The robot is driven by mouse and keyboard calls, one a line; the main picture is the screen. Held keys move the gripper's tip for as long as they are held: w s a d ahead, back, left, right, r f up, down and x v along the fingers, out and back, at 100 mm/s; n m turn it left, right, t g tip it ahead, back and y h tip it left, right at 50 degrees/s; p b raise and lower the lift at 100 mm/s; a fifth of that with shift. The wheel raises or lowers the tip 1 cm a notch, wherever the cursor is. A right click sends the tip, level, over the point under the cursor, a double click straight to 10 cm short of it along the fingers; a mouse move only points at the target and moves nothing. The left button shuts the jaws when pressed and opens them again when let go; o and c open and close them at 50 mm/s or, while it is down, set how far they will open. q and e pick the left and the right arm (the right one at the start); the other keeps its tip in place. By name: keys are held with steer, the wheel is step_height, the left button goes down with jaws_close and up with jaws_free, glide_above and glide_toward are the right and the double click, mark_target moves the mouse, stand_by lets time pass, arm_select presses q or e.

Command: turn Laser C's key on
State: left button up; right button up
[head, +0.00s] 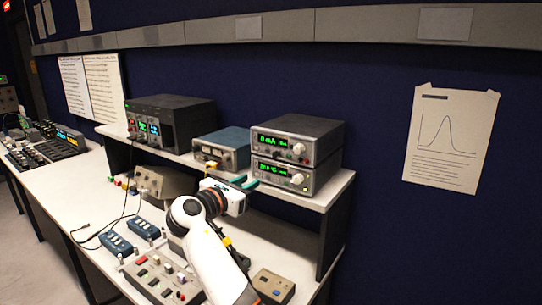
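No label naming Laser C is readable, and I cannot make out a key. Two stacked grey units with green displays, an upper one (284,146) and a lower one (281,177), stand at the right end of the raised shelf. A smaller blue-grey box (222,155) is left of them, and a black unit with coloured displays (145,127) is further left. My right gripper (245,183) is at the shelf's front edge, in front of the gap between the blue-grey box and the stack. Its fingers are small here, and their opening is unclear. My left gripper is out of view.
The shelf (333,190) stands on a white bench (60,187). Below lie a grey button panel (150,284), blue boxes (117,244), a beige box (158,184) and a small tan box (273,286). Cables cross the bench. Papers hang on the dark wall (385,70).

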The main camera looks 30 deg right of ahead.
mark_target(275, 155)
steer(key=shift+n+h, duration=0.4)
steer(key=w+d+r+p, duration=0.1)
steer(key=d, duration=0.2)
steer(key=w+d+r+p, duration=0.1)
steer(key=w+d+p, duration=0.1)
steer(key=d, duration=0.2)
steer(key=w+d+r+p, duration=0.1)
steer(key=w+d+p, duration=0.1)
steer(key=d, duration=0.2)
steer(key=shift+r, duration=0.2)
jaws_close()
